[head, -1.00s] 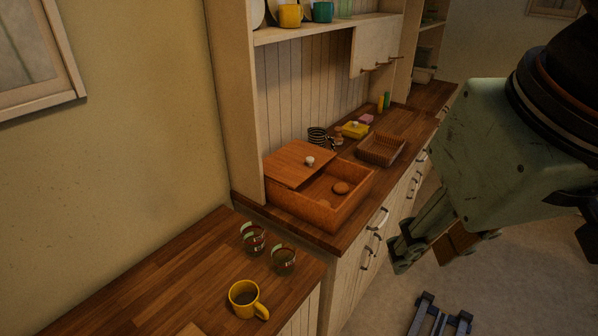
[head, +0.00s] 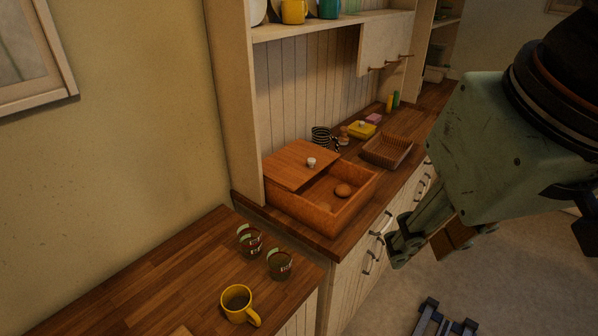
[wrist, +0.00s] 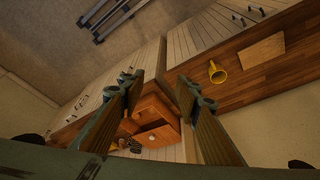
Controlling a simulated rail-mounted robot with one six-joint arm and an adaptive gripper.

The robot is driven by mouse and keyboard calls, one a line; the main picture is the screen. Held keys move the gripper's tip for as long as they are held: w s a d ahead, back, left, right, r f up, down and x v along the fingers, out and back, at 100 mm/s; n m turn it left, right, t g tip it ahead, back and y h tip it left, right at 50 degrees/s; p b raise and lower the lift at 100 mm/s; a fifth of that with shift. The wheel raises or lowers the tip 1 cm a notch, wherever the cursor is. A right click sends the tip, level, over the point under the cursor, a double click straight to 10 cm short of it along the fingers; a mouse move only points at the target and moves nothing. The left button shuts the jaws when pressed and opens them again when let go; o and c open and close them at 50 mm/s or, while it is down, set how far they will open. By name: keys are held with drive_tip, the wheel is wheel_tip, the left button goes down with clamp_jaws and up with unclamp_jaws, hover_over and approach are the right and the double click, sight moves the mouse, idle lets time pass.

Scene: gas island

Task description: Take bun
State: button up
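The bread box also shows there between the fingers (wrist: 158,112); the bun is too small to make out for certain.
A yellow mug (head: 236,304) and two glasses (head: 250,241) stand on the near counter. A slatted wooden tray (head: 387,151), a yellow butter dish (head: 361,130) and a striped cup (head: 320,138) stand beyond the box. A shelf with mugs overhangs the far counter.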

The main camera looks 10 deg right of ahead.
drive_tip(key=shift+o, duration=0.7)
drive_tip(key=o, duration=0.6)
drive_tip(key=shift+c, duration=0.2)
drive_tip(key=shift+w, duration=0.1)
